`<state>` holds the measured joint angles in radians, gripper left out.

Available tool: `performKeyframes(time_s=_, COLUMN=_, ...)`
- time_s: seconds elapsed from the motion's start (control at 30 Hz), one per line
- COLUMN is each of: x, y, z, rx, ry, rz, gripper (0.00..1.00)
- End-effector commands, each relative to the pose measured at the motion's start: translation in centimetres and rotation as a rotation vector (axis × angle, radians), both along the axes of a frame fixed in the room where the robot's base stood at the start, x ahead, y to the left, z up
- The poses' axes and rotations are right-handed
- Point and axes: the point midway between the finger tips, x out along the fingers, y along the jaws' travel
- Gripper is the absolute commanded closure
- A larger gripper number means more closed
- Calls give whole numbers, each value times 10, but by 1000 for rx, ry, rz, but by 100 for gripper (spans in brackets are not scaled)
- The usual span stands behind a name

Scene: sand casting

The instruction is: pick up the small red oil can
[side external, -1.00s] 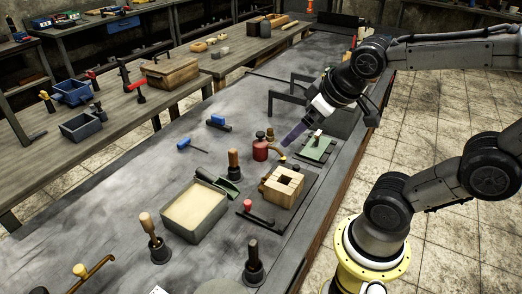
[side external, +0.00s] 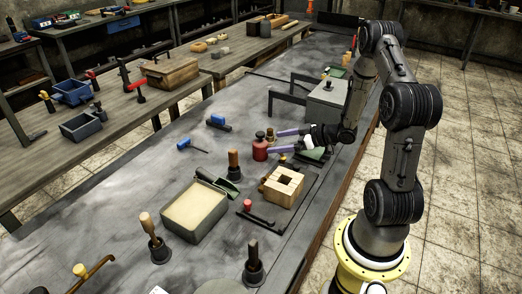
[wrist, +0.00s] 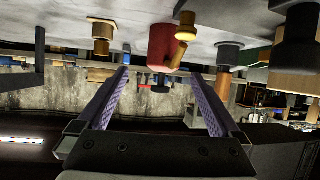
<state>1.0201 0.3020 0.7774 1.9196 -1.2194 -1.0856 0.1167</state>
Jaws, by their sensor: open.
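The small red oil can (side external: 260,151) stands upright on the grey bench, with a dark cap on top and brass-coloured parts close to its right side. My gripper (side external: 274,142) lies nearly level just right of the can, its two purple fingers open and pointing left at it. In the wrist view, which is upside down, the red can (wrist: 163,44) appears ahead, between the lines of the open fingers (wrist: 160,72). The fingers look empty. I cannot tell whether the tips reach past the can's near side.
A wooden block with a square hole (side external: 283,187) and a sand-filled tray (side external: 195,208) stand in front of the can. A wooden-handled tool (side external: 233,163) is close to its left front. A grey box (side external: 326,105) stands behind my gripper. A blue tool (side external: 218,123) lies farther left.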

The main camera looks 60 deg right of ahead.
Motion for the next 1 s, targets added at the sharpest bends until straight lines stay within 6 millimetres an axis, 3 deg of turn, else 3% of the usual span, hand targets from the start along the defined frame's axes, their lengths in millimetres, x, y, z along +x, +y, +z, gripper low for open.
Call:
performKeyframes(time_s=0.17, x=-1, y=4, z=-7, rx=42, ry=-35, rz=13, gripper=0)
performKeyframes(time_s=0.7, x=58, y=14, z=-31, rx=40, ry=-33, rz=15, gripper=0)
performKeyframes(time_s=1.0, x=64, y=14, z=-33, rx=39, ry=-34, rz=11, gripper=0)
